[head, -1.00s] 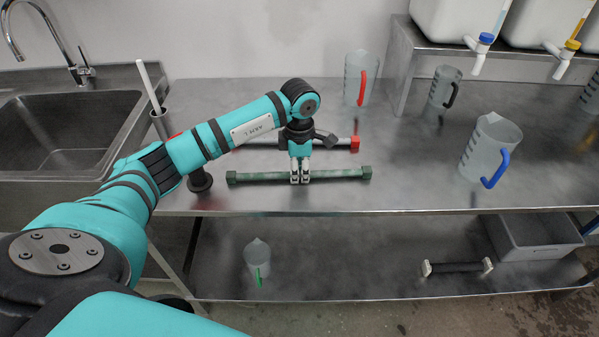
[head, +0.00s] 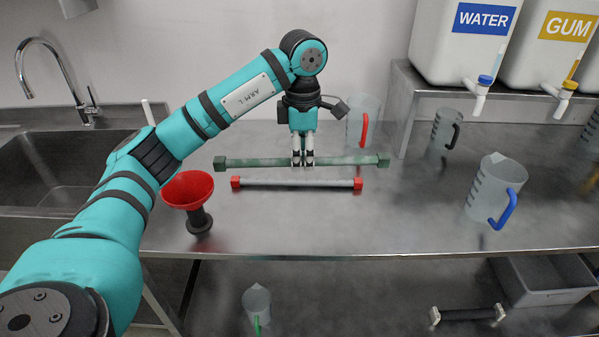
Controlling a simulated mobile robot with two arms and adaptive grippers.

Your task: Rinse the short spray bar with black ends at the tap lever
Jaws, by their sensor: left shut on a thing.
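My left gripper (head: 303,162) is shut on the middle of a green spray bar (head: 345,161) with dark green end blocks. It holds the bar level above the steel counter. I see no bar with clearly black ends. A grey bar with red ends (head: 295,183) lies on the counter just below it in the picture. A dark bar with white ends (head: 468,314) lies on the lower shelf. The tap (head: 45,55) arches over the sink at the far left, with its small lever (head: 91,100) beside it. My right gripper is not in view.
A red funnel on a black stand (head: 188,190) is on the counter left of the bars, near my arm. Jugs with red (head: 362,122), black (head: 446,130) and blue (head: 494,190) handles stand to the right. The sink (head: 60,170) is at left.

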